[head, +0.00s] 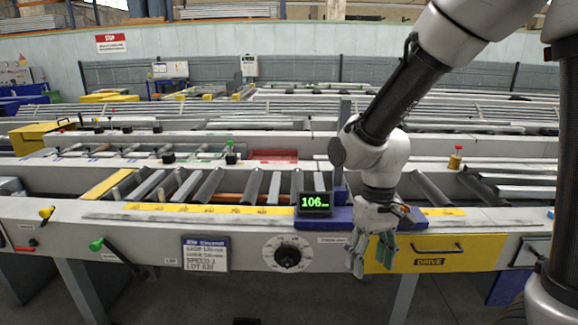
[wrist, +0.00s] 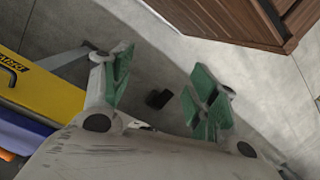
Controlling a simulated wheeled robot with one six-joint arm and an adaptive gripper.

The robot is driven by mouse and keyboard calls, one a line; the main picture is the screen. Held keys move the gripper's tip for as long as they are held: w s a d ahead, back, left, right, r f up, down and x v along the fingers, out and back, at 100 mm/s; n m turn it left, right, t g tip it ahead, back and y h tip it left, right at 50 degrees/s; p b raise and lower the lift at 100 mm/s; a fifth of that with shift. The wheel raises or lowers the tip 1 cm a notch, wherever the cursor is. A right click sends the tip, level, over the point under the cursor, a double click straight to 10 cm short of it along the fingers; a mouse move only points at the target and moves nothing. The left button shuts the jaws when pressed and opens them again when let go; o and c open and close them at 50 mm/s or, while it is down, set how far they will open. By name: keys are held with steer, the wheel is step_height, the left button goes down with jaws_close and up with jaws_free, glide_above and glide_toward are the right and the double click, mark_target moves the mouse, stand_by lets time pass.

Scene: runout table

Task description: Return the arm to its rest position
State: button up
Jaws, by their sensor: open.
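My gripper (head: 372,256) hangs pointing down at the front of the runout table, right of the dial and in front of the left edge of the yellow drive panel (head: 450,254). It is open and empty. In the wrist view my gripper (wrist: 160,95) shows its green-padded fingers spread apart, with only floor and a small dark object (wrist: 158,99) beyond them. My arm comes in from the upper right of the head view, bent at the elbow and reaching down over the table.
The runout table (head: 130,235) carries rollers, a display (head: 315,202) reading 106, a dial (head: 287,253) and a green-knobbed lever (head: 97,245). A blue block (head: 342,215) sits beside my wrist. In the wrist view a brown wooden box (wrist: 235,18) stands on the floor.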

steer(key=s+d+r+m+t, duration=0.2)
steer(key=s+d+r+t, duration=0.1)
steer(key=d+r, duration=0.5)
steer(key=s+d+r+m+t, duration=0.2)
steer(key=s+d+r, duration=0.3)
steer(key=d+r, duration=0.4)
steer(key=shift+s+d+r+t, duration=0.25)
steer(key=shift+d+t, duration=0.45)
steer(key=shift+d, duration=0.3)
